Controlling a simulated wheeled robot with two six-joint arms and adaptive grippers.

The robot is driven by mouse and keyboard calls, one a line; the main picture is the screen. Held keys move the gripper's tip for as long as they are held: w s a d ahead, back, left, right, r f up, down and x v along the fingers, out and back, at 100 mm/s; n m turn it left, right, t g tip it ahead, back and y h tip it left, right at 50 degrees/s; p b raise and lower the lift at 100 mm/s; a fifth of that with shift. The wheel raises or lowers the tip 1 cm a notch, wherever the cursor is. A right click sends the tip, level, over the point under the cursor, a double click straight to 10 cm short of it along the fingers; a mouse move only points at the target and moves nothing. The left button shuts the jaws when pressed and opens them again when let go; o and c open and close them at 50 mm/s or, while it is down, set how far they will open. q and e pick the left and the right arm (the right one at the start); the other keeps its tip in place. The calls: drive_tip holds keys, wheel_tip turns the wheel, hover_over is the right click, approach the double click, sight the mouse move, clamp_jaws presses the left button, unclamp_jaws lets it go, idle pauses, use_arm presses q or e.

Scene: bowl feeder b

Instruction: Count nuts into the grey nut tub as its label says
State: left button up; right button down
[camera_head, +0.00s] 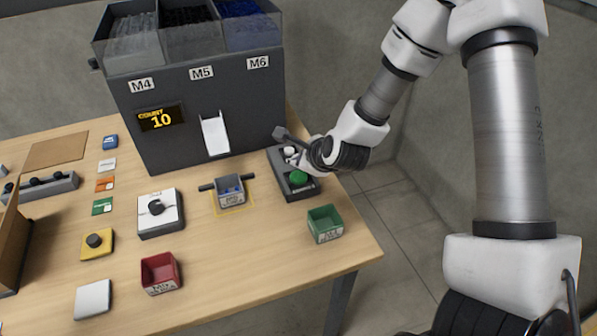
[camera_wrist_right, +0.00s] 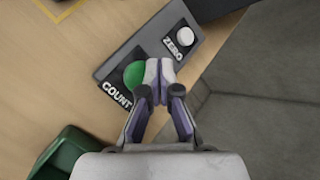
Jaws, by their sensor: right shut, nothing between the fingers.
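The grey nut tub (camera_head: 231,193) stands below the feeder's chute (camera_head: 215,133), inside a yellow square on the table. Its label is too small to read, and something bluish shows inside. The feeder's display (camera_head: 159,119) reads COUNT 10. The button box (camera_head: 281,186) has a green COUNT button (camera_wrist_right: 134,74) and a white ZERO button (camera_wrist_right: 184,36). My right gripper (camera_wrist_right: 160,72) is shut and empty, with its tips at the edge of the green button; I cannot tell whether they touch it. My left gripper is not in view.
The dark feeder (camera_head: 205,90) carries bins marked M4, M5 and M6. A green tub (camera_head: 325,224) stands near the table's right edge, a red tub (camera_head: 161,272) at the front.

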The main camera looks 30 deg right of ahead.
sight(300, 177)
wheel_tip(300, 177, up, 3)
drive_tip(key=shift+r+p, duration=0.2)
drive_tip(key=shift+p, duration=0.75)
